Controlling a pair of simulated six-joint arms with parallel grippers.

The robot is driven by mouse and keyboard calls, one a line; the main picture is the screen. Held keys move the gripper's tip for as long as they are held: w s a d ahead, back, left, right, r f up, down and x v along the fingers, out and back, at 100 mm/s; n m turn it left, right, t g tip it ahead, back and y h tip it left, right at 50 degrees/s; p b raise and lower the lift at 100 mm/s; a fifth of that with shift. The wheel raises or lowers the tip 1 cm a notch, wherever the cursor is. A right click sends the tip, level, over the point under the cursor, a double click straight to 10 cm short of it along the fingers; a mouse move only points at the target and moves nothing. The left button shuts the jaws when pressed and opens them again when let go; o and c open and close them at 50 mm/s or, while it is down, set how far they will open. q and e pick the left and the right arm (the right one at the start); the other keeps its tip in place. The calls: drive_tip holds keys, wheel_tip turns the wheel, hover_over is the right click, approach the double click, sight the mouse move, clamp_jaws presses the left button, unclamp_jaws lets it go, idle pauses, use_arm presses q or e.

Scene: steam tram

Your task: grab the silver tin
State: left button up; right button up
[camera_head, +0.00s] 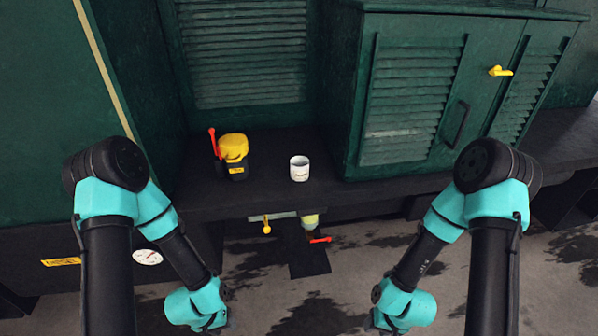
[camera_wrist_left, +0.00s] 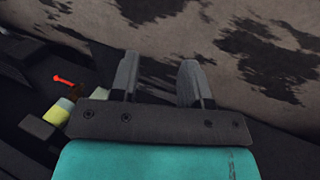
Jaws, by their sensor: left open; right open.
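The silver tin (camera_head: 299,168) is a small, pale, open-topped cup. It stands upright on the dark ledge (camera_head: 270,195) in the middle of the head view. My left gripper (camera_wrist_left: 158,78) shows in the left wrist view with two dark fingers apart and nothing between them. In the head view it is low on the left, well below and in front of the tin, mostly hidden by my wrist. My right gripper (camera_head: 371,320) is low on the right, also away from the tin; only a small dark part shows. The tin is not visible in the left wrist view.
A black and yellow lantern-like object (camera_head: 234,155) with a red lever (camera_head: 214,142) stands left of the tin. A green louvred cabinet (camera_head: 420,100) rises to the right. A yellow handle (camera_head: 267,226) and a red handle (camera_head: 320,240) show below the ledge.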

use_arm(q)
drive_tip(key=o, duration=1)
drive_tip(key=shift+w, duration=0.1)
